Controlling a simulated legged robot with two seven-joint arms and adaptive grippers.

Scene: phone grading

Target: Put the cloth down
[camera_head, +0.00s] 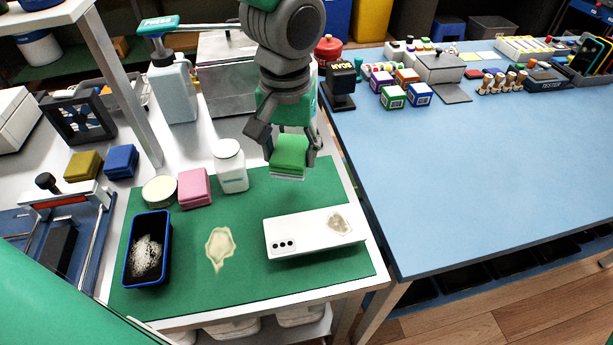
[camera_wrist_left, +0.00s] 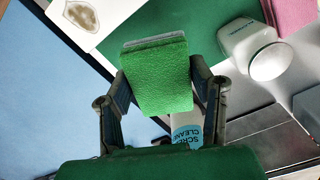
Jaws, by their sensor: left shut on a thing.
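A folded green cloth (camera_head: 289,154) is held between the fingers of my left gripper (camera_head: 286,150). The cloth hangs above the back edge of the green mat (camera_head: 180,278), behind the phone. In the left wrist view the cloth (camera_wrist_left: 158,80) sits between both fingers, with a paler layer along its far edge. A white phone (camera_head: 300,237) lies on the mat with its camera side up and a brownish smear (camera_head: 339,223) near its right end. The wrist view also shows the phone (camera_wrist_left: 98,15) and its smear. My right gripper is not in view.
A blue-rimmed tray (camera_head: 129,266) is at the left. A pale stain (camera_head: 219,247) marks the mat. The blue table (camera_head: 480,180) has clear room.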

